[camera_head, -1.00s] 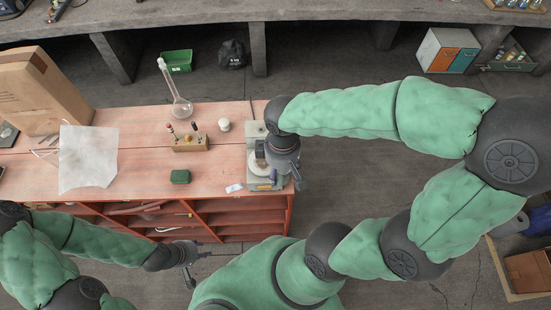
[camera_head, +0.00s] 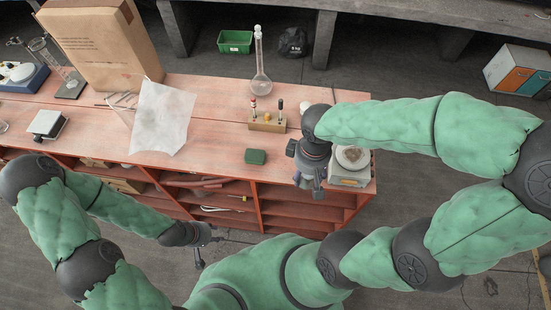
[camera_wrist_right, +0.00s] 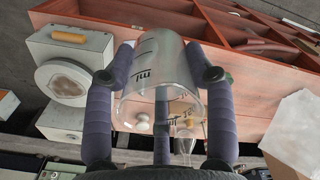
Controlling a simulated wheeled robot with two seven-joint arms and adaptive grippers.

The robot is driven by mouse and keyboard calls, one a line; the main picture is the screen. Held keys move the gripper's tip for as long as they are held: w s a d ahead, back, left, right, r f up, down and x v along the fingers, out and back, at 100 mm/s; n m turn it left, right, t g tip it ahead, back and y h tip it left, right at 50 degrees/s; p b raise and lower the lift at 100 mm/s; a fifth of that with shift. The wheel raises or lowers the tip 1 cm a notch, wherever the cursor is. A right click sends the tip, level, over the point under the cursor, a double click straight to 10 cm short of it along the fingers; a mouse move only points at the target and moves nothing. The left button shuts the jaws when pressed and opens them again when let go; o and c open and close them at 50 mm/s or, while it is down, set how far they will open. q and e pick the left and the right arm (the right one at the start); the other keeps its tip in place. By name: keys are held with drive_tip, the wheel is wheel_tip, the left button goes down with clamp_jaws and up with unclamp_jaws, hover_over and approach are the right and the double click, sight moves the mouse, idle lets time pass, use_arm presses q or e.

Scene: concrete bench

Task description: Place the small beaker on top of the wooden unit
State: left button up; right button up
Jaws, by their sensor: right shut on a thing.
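The small beaker (camera_wrist_right: 160,75) is clear glass with dark ml markings. In the right wrist view it sits between the fingers of my right gripper (camera_wrist_right: 158,85), which is shut on it. In the head view my right gripper (camera_head: 312,180) is over the front edge of the wooden unit (camera_head: 215,160), left of a scale; the beaker cannot be made out there. The unit is reddish wood with a flat top and open shelves; its shelves also show in the right wrist view (camera_wrist_right: 245,60). My left gripper (camera_head: 203,250) is empty, fingers apart, in front of the unit.
Bare wood lies around the green block.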

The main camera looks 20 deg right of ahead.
drive_tip(key=w+f+b, duration=0.1)
drive_tip(key=w+f, duration=0.2)
drive_tip(key=w, duration=0.1)
drive_tip(key=w+d+f+b, duration=0.1)
drive_tip(key=w+f, duration=0.2)
drive_tip(key=w, duration=0.1)
drive_tip(key=w+d+f+b, duration=0.1)
drive_tip(key=w+f, duration=0.2)
drive_tip(key=w, duration=0.1)
drive_tip(key=shift+w, duration=0.4)
drive_tip(key=shift+w+d+f, duration=0.15)
drive_tip(key=shift+w+f, duration=0.25)
drive_tip(key=shift+f, duration=0.15)
drive_tip(key=shift+f+b, duration=0.55)
drive_tip(key=shift+f, duration=0.9)
drive_tip(key=shift+f, duration=0.15)
drive_tip(key=o, duration=1.3)
